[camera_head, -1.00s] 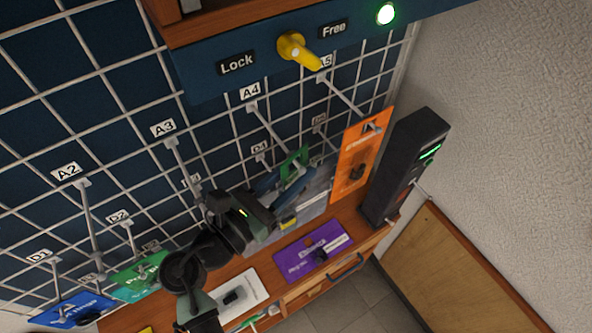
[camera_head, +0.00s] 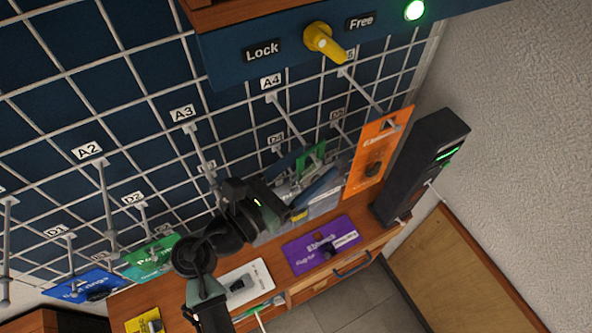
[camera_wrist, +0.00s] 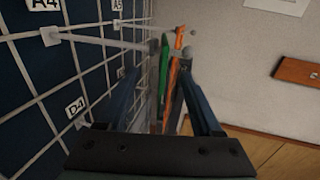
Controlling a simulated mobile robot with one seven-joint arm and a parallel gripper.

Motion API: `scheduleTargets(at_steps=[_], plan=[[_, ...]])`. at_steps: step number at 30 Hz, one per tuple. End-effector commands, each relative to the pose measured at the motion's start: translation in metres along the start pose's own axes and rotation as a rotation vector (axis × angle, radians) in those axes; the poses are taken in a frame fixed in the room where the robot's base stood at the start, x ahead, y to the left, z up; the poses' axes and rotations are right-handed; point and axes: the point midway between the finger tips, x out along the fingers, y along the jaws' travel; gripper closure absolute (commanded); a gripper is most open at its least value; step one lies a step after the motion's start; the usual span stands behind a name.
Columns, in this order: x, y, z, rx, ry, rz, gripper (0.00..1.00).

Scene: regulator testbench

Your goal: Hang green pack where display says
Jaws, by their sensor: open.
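A green pack (camera_head: 314,152) with a cut-out at its top stands at the outer end of the A4 rod. It also shows edge-on in the wrist view (camera_wrist: 164,66). I cannot tell whether the rod passes through its hole. My gripper (camera_head: 303,172) is open, with one blue finger on each side of the green pack. In the wrist view my gripper (camera_wrist: 168,84) shows a gap beside the pack on the right. The dark display unit (camera_head: 425,165) at the right has green lit marks, too small to read.
An orange pack (camera_head: 375,155) hangs close on the right, at the A5 rod. Another green pack (camera_head: 152,258) and a blue pack (camera_head: 85,284) are at the lower left. A purple pack (camera_head: 318,245) lies on the wooden bench. A yellow knob (camera_head: 322,40) sits between Lock and Free; a green lamp (camera_head: 414,10) is lit.

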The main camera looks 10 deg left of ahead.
Motion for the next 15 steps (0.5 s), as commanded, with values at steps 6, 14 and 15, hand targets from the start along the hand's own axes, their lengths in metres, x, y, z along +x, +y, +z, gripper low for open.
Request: scheduleTargets(at_steps=[6,14,15], plan=[[-0.009,0.001,-0.002,0.001,-0.001,0.002,0.33],[-0.061,0.001,-0.005,0.002,0.0,0.005,0.33],[-0.07,0.001,-0.005,0.002,-0.001,0.005,0.33]])
